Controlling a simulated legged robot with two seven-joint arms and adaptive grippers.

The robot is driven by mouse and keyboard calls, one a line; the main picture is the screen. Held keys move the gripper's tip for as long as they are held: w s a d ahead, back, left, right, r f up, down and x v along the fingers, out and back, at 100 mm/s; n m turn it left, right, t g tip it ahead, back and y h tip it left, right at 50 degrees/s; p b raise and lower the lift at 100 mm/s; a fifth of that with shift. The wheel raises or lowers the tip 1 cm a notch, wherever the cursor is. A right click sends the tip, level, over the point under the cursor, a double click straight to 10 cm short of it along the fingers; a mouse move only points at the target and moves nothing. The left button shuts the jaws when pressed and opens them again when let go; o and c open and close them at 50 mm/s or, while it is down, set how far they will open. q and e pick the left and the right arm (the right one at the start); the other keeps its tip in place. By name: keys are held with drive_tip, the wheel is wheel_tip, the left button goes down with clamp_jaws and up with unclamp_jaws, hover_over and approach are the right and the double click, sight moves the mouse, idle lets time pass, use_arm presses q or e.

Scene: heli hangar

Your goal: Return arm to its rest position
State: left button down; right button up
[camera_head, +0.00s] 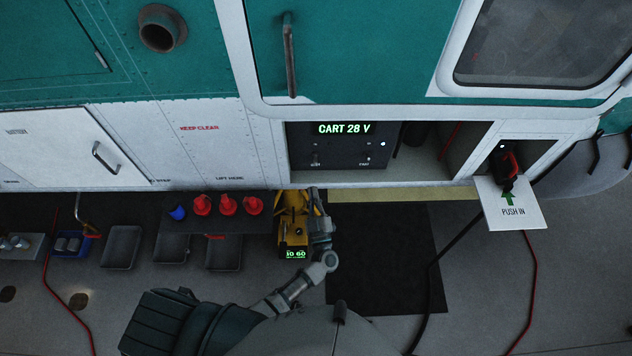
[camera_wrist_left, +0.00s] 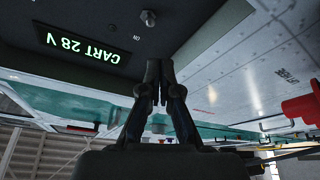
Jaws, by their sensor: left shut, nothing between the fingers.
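My left arm comes up from the bottom middle of the head view. Its gripper (camera_head: 315,199) is just below the lower edge of the panel bay, beside a yellow device (camera_head: 291,228) with a lit green readout. In the left wrist view the two dark fingers (camera_wrist_left: 160,82) are together, with nothing between them. The dark panel (camera_head: 341,145) reads "CART 28 V" and has small switches and a lit white dot. It also shows upside down in the wrist view (camera_wrist_left: 80,47), close to the fingers. My right gripper is not in view.
A red-handled plug (camera_head: 508,163) sits in an open bay above a "PUSH IN" flap (camera_head: 511,205). Red cone-like items (camera_head: 228,205) and a blue one (camera_head: 177,213) stand left of the yellow device. A black cable (camera_head: 457,240) hangs at right. A dark mat (camera_head: 390,265) lies clear.

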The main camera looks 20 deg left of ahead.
use_arm(q)
drive_tip(key=s+d+f+m+g+h, duration=0.1)
drive_tip(key=s+f+m+g+h, duration=0.35)
drive_tip(key=f, duration=1.05)
drive_tip(key=s+f+m+g+h, duration=0.2)
drive_tip(key=s+f+m+h, duration=0.5)
drive_tip(key=f, duration=0.7)
drive_tip(key=s+a+f+m+g, duration=0.1)
drive_tip(key=s+a+f+g, duration=0.15)
drive_tip(key=s+f, duration=0.5)
drive_tip(key=s+a+f+g, duration=0.2)
drive_tip(key=s+f+g, duration=0.3)
drive_tip(key=s, duration=0.4)
drive_tip(key=s+a+f+g+y, duration=0.1)
drive_tip(key=s+a+f+g, duration=0.1)
drive_tip(key=s, duration=0.7)
drive_tip(key=s+a+f+g+y, duration=0.1)
drive_tip(key=s+a+f+g, duration=0.2)
drive_tip(key=s, duration=0.6)
drive_tip(key=shift+s+a+f+m, duration=0.15)
drive_tip(key=shift+a+f+m, duration=0.3)
drive_tip(key=shift+a, duration=0.55)
drive_tip(key=shift+f, duration=0.1)
